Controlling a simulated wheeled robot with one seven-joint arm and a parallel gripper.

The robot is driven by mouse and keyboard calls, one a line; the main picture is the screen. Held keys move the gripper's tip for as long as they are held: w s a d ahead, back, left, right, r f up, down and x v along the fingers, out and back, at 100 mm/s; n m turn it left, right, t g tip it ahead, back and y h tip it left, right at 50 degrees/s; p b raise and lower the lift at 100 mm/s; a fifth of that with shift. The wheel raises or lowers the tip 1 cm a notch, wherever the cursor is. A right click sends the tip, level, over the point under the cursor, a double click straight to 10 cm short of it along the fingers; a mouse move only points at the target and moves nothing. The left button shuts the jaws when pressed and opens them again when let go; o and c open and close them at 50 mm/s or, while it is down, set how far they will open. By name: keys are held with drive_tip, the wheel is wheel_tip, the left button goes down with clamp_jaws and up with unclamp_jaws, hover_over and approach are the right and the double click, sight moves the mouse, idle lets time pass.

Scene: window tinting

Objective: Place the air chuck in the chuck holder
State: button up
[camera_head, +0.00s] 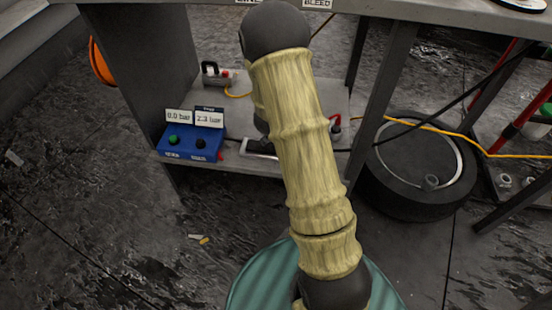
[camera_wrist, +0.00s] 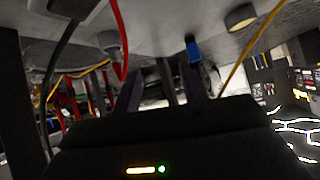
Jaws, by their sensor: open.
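My gripper (camera_wrist: 160,85) shows in the wrist view as two dark fingers standing apart, with nothing clearly held between them. In the head view my sleeved arm reaches toward the bench and the gripper itself is not visible. I cannot make out the air chuck or the chuck holder for certain in either view. A small blue piece (camera_wrist: 193,50) shows by the tip of the right finger in the wrist view; I cannot tell what it is. A red hose (camera_wrist: 119,35) hangs beside the left finger.
A blue control box (camera_head: 192,145) with two readouts, 0.0 bar and about 2.3 bar, sits on the lower shelf (camera_head: 240,168). A tire (camera_head: 395,190) lies on the floor to the right. A yellow hose (camera_head: 450,133) crosses above it. The bench top (camera_head: 430,12) overhangs the shelf.

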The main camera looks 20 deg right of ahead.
drive_tip(key=s+a+r+n+y, duration=0.3)
drive_tip(key=a, duration=0.3)
drive_tip(key=s+a+r+n+y, duration=0.3)
drive_tip(key=a+y, duration=0.1)
drive_tip(key=a, duration=0.3)
drive_tip(key=s+a+r+n+g, duration=0.2)
drive_tip(key=s+n, duration=0.1)
drive_tip(key=s, duration=0.5)
drive_tip(key=s+a+r+n+g+y, duration=0.1)
drive_tip(key=s+a+r+n, duration=0.1)
drive_tip(key=s, duration=0.5)
drive_tip(key=shift+s+n+g, duration=0.4)
drive_tip(key=w+r+p+v, duration=0.1)
drive_tip(key=w+p+v, duration=0.2)
drive_tip(key=p+v, duration=1.3)
drive_tip(key=w+p+v, duration=0.4)
drive_tip(key=p+v, duration=1.3)
drive_tip(key=p, duration=0.1)
drive_tip(key=w+d+r+p+v, duration=0.1)
drive_tip(key=w+p+v, duration=0.3)
drive_tip(key=p+v, duration=1.3)
drive_tip(key=shift+w+r+p, duration=0.15)
drive_tip(key=shift+r+p, duration=0.3)
drive_tip(key=shift+r, duration=0.1)
drive_tip(key=shift+a+f, duration=0.1)
